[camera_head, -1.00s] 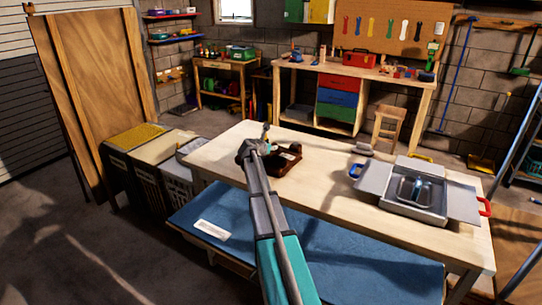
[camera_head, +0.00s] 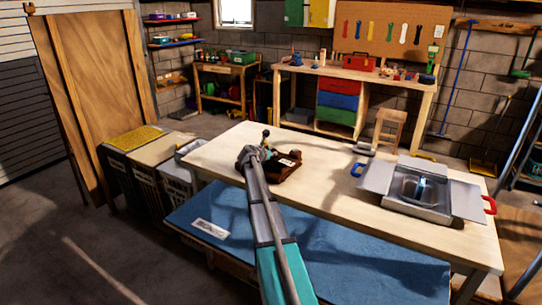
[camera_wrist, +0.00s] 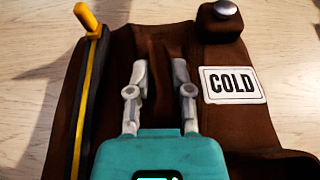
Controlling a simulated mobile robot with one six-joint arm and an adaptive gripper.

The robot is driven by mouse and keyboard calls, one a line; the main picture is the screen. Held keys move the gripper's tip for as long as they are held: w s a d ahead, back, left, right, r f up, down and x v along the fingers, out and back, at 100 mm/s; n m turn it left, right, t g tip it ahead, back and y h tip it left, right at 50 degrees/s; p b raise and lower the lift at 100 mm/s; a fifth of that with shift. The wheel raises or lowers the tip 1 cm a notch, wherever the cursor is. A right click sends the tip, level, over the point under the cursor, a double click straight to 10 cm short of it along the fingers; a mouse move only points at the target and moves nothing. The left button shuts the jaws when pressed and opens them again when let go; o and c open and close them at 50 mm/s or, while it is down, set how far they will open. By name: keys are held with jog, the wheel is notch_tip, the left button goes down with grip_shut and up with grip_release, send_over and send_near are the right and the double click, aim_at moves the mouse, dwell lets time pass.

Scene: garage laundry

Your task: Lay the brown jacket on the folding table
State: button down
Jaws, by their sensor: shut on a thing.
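The brown jacket (camera_head: 284,170) is a small folded bundle at the left part of the folding table (camera_head: 340,197). In the wrist view the jacket (camera_wrist: 240,130) fills the middle, with a white "COLD" label on its right side and pale wood beneath it. My gripper (camera_wrist: 161,75) is shut on a fold of the jacket, one grey finger on each side. It also shows in the head view (camera_head: 258,150), reaching in from the front. The jacket's underside is hidden, so I cannot tell whether all of it touches the wood.
An open grey box (camera_head: 408,205) with side flaps stands at the table's right. A blue-covered surface (camera_head: 370,265) lies lower in front. Several bins (camera_head: 160,165) stand left of the table. A workbench (camera_head: 350,75) and a stool (camera_head: 388,130) are behind. The table's middle is clear.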

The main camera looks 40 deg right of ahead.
jog(key=c, duration=0.5)
grip_release()
jog(key=shift+r, duration=0.1)
jog(key=shift+s+a+r+p, duration=0.25)
jog(key=shift+s+a+p, duration=0.05)
jog(key=shift+a, duration=0.25)
jog(key=p+v, duration=0.4)
jog(key=v, duration=0.6)
jog(key=shift+s+a, duration=0.15)
jog(key=shift+a, duration=0.2)
